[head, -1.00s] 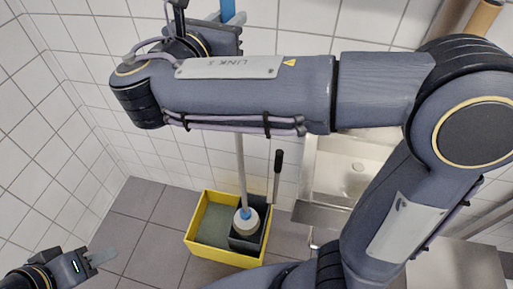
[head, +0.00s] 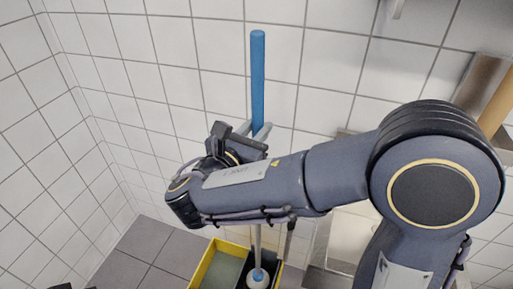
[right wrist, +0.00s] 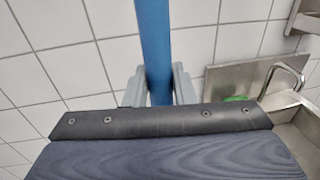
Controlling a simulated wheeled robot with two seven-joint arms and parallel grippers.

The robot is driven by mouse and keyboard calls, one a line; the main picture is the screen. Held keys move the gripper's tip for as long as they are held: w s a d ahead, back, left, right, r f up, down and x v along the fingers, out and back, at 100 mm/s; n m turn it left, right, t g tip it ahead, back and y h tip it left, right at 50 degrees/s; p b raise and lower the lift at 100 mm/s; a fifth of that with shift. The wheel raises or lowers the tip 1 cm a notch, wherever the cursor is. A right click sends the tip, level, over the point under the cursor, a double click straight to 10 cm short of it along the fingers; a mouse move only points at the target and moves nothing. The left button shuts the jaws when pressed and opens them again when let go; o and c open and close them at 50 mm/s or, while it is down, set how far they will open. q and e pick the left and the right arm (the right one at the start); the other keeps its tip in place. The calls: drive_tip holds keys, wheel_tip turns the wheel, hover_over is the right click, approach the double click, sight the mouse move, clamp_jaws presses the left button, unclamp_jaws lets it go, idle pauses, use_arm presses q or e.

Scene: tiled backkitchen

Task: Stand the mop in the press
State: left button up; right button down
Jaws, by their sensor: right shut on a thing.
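The mop has a blue upper handle (head: 258,80), a pale lower shaft (head: 257,238) and a whitish head (head: 258,282) with a blue collar. My right gripper (head: 262,131) is shut on the blue handle, which also shows between its fingers in the right wrist view (right wrist: 154,45). The mop stands nearly upright. Its head shows over the dark press (head: 277,268) in the yellow bucket (head: 205,262). The frame's bottom edge cuts off the head and press, so I cannot tell how deep the head sits. My left gripper is not recognisable in view.
A metal sink (right wrist: 236,80) with a curved tap (right wrist: 289,72) is at the right. White tiled walls stand behind and at the left. Grey floor (head: 150,262) lies free left of the bucket. A wooden pole (head: 500,95) shows at the far right.

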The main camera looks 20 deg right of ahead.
drive_tip(key=shift+f, duration=2.3)
drive_tip(key=shift+f+b, duration=0.15)
drive_tip(key=shift+b, duration=0.2)
drive_tip(key=c, duration=1.2)
unclamp_jaws()
drive_tip(key=b+v, duration=0.1)
drive_tip(key=v, duration=1.1)
